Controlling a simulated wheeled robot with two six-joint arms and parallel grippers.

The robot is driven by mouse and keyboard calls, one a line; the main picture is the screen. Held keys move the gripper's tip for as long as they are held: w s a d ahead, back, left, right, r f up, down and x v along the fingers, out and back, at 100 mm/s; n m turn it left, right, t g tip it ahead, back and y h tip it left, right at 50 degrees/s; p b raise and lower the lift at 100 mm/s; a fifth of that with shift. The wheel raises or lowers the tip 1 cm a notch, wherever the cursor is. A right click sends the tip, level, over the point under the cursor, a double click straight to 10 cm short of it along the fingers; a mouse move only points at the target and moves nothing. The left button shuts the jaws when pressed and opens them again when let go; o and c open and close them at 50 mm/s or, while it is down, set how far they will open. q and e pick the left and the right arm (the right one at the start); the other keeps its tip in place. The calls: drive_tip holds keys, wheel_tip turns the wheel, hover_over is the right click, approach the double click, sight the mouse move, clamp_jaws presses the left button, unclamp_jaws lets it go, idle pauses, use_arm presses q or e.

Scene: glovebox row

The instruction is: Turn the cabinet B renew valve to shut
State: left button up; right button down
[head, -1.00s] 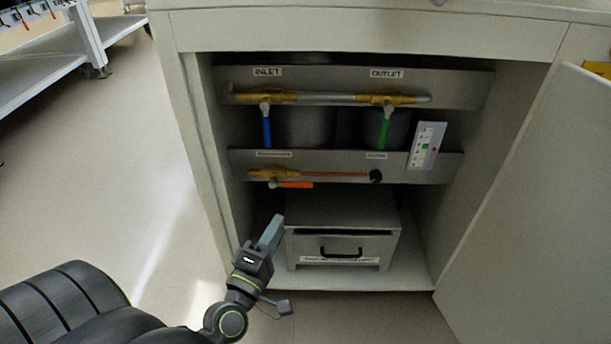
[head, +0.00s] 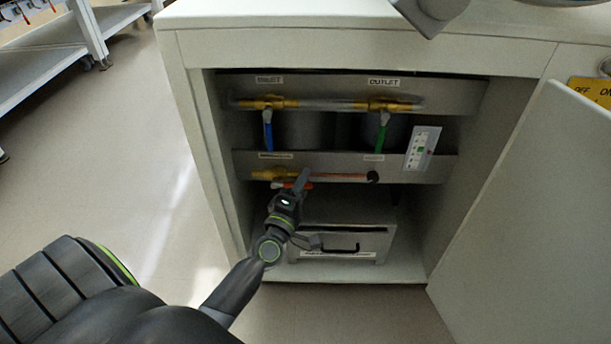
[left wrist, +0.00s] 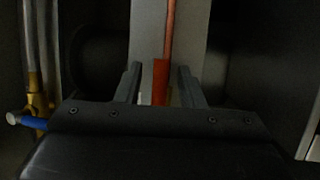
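The orange valve handle (head: 281,185) is on the lower pipe inside the open cabinet. It lies along the pipe, beneath the brass valve body (head: 268,174), and is partly hidden by my left gripper (head: 303,180). In the left wrist view the orange handle (left wrist: 160,82) stands between the two fingers of my left gripper (left wrist: 160,86). The fingers are apart, with a gap visible on both sides of the handle. The small label above this valve is too blurred to read. My right gripper is not in view.
Above are a blue handle (head: 267,130) and a green handle (head: 381,137), the green one under the OUTLET label. A panel (head: 421,148) is at right, a drawer box (head: 345,241) below. The open door (head: 530,210) bounds the right side.

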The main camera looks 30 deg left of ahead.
use_arm(q)
drive_tip(key=shift+w+a+r, duration=0.15)
drive_tip(key=shift+w, duration=0.55)
drive_tip(key=shift+c, duration=0.4)
clamp_jaws()
